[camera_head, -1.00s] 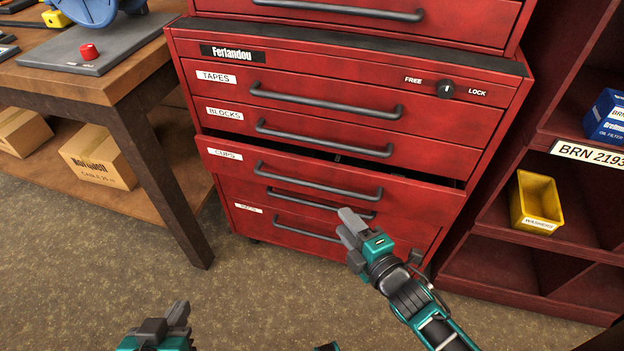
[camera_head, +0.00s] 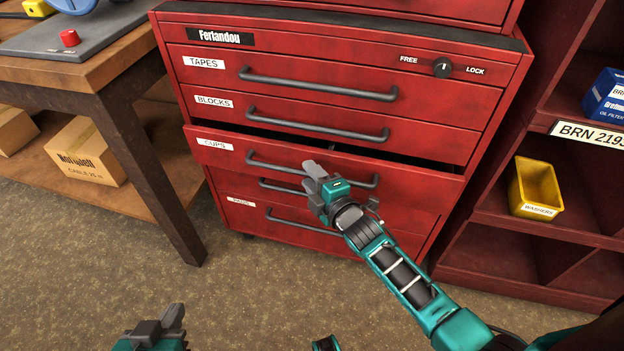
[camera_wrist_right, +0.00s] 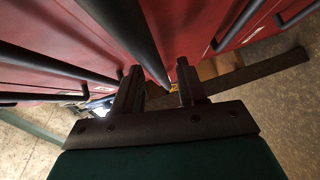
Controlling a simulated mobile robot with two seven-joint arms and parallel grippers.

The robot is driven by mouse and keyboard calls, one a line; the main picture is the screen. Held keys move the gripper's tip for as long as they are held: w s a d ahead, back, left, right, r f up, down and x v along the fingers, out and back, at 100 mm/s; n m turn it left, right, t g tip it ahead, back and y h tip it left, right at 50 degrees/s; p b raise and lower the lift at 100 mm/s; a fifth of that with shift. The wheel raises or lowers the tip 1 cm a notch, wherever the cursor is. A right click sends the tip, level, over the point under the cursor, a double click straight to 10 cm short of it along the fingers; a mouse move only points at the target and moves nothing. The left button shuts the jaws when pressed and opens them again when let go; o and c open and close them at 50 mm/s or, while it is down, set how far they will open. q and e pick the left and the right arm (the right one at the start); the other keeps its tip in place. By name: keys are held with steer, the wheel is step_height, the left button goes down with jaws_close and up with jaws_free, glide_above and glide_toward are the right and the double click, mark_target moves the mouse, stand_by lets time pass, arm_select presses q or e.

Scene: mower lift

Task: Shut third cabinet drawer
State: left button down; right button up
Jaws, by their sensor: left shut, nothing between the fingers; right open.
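The red cabinet (camera_head: 300,65) has labelled drawers. Its third drawer (camera_head: 225,152), marked CUPS, stands partly open, with a dark gap along its top edge. The drawer's dark bar handle (camera_head: 270,163) runs across its front. My right gripper (camera_head: 314,172) is in front of this drawer, at its handle, and hides part of it. In the right wrist view my right gripper (camera_wrist_right: 157,80) has its fingers apart, with a dark bar just beyond the tips; I cannot tell whether they touch. My left gripper (camera_head: 172,320) is shut and empty, low over the floor at the bottom left.
The drawers TAPES (camera_head: 300,70) and BLOCKS (camera_head: 300,112) above look shut. A wooden workbench (camera_head: 80,75) stands left, with cardboard boxes on its lower shelf. A red shelf unit (camera_head: 500,235) with a yellow bin (camera_head: 535,187) stands right. Floor (camera_head: 270,290) in front is clear.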

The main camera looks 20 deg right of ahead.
jaws_close()
stand_by(0.4)
